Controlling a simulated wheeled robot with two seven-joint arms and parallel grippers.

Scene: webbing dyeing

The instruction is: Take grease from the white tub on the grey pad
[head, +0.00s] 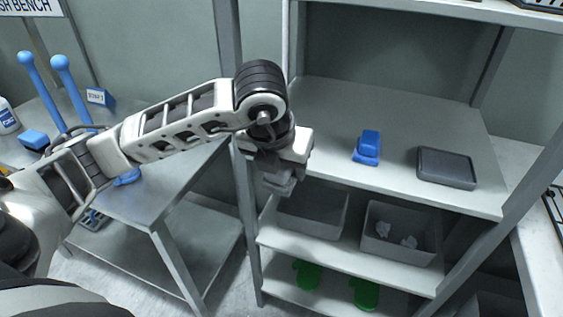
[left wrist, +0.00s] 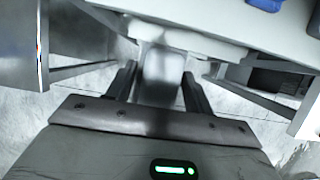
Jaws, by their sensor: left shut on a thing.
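My left gripper (head: 277,168) hangs in front of the left end of the shelf unit, beside its upright. It is shut on a pale thing (left wrist: 163,75), which shows between the two dark fingers in the left wrist view. In the head view the pale thing (head: 279,184) shows just below the jaws, mostly hidden. It may be the white tub, but I cannot tell. The dark grey pad (head: 447,167) lies on the upper shelf at the right, with nothing on it. No white tub stands on the pad. My right gripper is not in view.
A blue object (head: 367,147) sits on the upper shelf (head: 400,100), left of the pad. Grey bins (head: 400,247) and green items (head: 307,275) are on the lower shelves. The upper shelf's left part is clear.

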